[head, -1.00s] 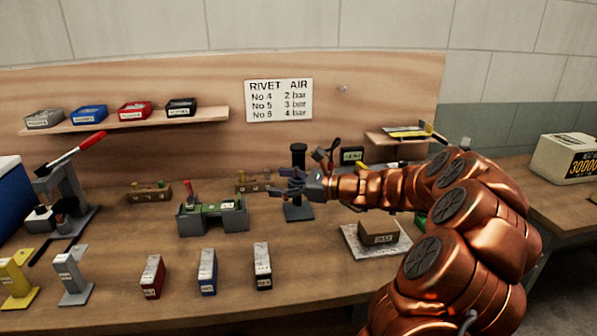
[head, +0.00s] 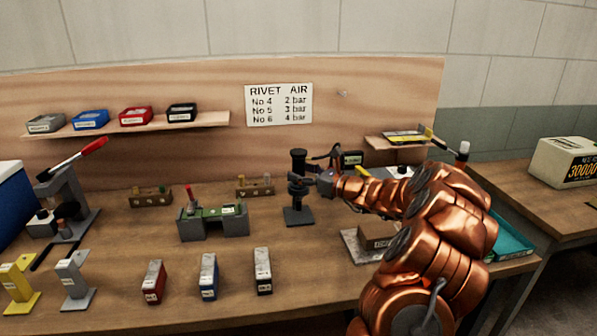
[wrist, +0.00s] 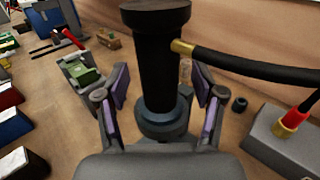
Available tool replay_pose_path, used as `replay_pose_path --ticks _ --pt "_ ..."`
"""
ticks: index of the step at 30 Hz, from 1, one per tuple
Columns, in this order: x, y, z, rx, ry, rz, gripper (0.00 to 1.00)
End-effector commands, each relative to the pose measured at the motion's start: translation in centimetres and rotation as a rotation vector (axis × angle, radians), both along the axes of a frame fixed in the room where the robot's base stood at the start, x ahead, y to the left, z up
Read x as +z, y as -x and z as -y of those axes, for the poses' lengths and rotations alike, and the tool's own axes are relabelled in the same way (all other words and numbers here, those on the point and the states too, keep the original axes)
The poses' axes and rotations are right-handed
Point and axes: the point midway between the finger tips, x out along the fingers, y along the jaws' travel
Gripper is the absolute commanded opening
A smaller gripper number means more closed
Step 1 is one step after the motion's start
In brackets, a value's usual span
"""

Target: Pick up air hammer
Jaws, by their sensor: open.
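The air hammer appears to be the dark upright cylinder (head: 298,162) standing on a flat grey base (head: 298,217) on the bench. In the wrist view the black cylinder (wrist: 157,60) has a brass fitting and a black hose leaving to the right. My gripper (head: 300,185) is beside its middle in the head view. In the wrist view my gripper (wrist: 160,92) is open, with one purple-padded finger on each side of the cylinder and gaps between. The cylinder's lower end sits in a round dark collar (wrist: 163,122).
A green-topped fixture (head: 213,222) stands to the left on the bench. Red, blue and black labelled blocks (head: 208,277) stand along the front. A grey block with a red fitting (wrist: 290,135) is at right in the wrist view. A sign (head: 279,104) hangs behind.

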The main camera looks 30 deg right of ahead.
Motion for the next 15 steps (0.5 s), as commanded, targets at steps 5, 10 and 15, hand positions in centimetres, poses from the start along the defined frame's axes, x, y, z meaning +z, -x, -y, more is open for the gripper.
replay_pose_path --ticks 5,10,15 --pt "0.04 -0.87 -0.39 0.000 0.001 0.001 0.68" --pt "0.03 -0.87 -0.39 0.000 0.001 0.001 0.68" --pt "0.04 -0.86 -0.40 0.000 0.001 0.001 0.53"
